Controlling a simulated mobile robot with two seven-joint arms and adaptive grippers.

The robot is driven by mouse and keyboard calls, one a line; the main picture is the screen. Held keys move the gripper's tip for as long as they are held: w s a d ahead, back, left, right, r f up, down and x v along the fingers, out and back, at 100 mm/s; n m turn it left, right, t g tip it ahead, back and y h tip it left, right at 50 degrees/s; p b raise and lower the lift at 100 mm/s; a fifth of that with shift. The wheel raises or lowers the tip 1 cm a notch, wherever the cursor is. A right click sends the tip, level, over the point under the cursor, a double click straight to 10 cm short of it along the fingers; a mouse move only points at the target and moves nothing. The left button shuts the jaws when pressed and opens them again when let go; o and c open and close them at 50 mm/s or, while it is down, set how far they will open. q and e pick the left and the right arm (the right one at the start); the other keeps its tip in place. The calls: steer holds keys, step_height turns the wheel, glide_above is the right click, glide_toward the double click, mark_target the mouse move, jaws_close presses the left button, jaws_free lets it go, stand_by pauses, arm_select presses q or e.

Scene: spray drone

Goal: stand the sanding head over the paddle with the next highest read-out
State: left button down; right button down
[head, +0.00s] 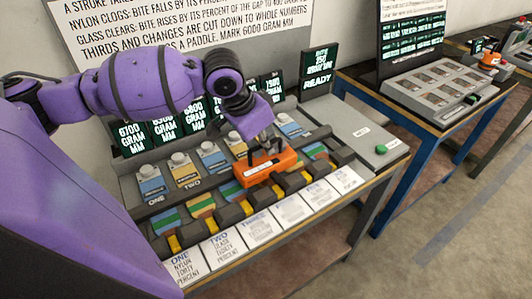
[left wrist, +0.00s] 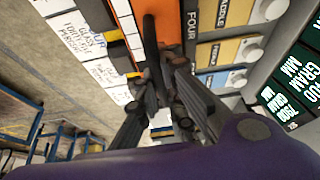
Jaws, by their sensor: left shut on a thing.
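The orange sanding head (head: 267,168) is in the bench's row of paddles, around the fourth lane. I cannot tell whether it rests on the paddle or hangs just above it. My left gripper (head: 264,148) is shut on its black handle from above. The left wrist view shows the sanding head (left wrist: 162,18) beside a FOUR label (left wrist: 193,22). Other striped paddles (head: 201,205) lie to its left and right. Dark read-outs stand behind: a 6700 read-out (head: 132,137), a 6800 read-out (head: 194,112) and others partly hidden by my arm. My right gripper is not in view.
Printed cards (head: 221,247) line the bench's front. A READY read-out (head: 318,83) stands at the back, with a green button (head: 381,149) on the grey panel at right.

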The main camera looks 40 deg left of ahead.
mark_target(266, 159)
arm_select(q)
steer(key=shift+f, duration=1.35)
steer(key=shift+d, duration=0.1)
steer(key=c, duration=1.8)
jaws_free()
steer(key=shift+f, duration=0.2)
steer(key=shift+c, duration=0.2)
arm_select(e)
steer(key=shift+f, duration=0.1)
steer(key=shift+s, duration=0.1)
